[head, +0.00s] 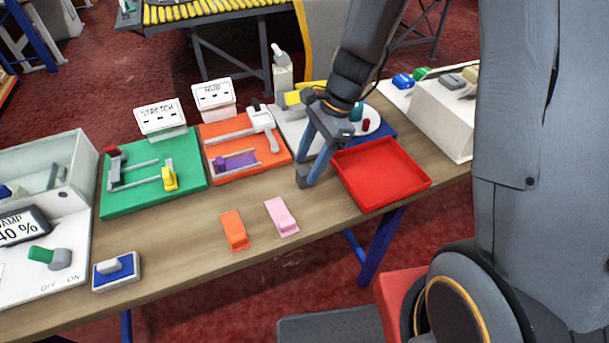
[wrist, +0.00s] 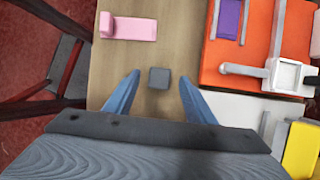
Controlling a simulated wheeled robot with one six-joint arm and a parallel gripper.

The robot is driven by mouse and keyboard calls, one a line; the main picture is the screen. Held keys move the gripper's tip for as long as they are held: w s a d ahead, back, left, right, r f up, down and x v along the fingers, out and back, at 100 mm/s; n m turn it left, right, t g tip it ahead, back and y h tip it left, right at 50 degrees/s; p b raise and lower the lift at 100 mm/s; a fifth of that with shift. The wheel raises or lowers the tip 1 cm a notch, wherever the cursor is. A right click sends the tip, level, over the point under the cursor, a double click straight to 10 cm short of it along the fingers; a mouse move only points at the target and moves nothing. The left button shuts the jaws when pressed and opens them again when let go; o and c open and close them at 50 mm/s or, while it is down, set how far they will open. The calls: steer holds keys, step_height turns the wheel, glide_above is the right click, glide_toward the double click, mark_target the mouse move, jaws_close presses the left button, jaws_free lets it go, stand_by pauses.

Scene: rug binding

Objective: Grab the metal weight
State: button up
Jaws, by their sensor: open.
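The metal weight is a small dark grey block (head: 304,178) on the wooden table, left of the red tray. In the wrist view the weight (wrist: 158,78) lies between the tips of my two blue fingers, with a gap on each side. My gripper (head: 312,165) is open and points down close over the weight. In the wrist view my gripper (wrist: 158,82) holds nothing. How high the fingertips are above the table is hard to tell.
A red tray (head: 382,172) stands close to the right of my gripper. An orange board (head: 250,170) with clamps and a green board (head: 145,200) lie to the left. Pink (head: 281,217) and orange (head: 235,230) blocks lie in front on otherwise clear table.

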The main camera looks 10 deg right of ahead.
mark_target(305, 170)
steer(key=shift+x, duration=1.7)
steer(key=shift+d, duration=0.1)
jaws_close()
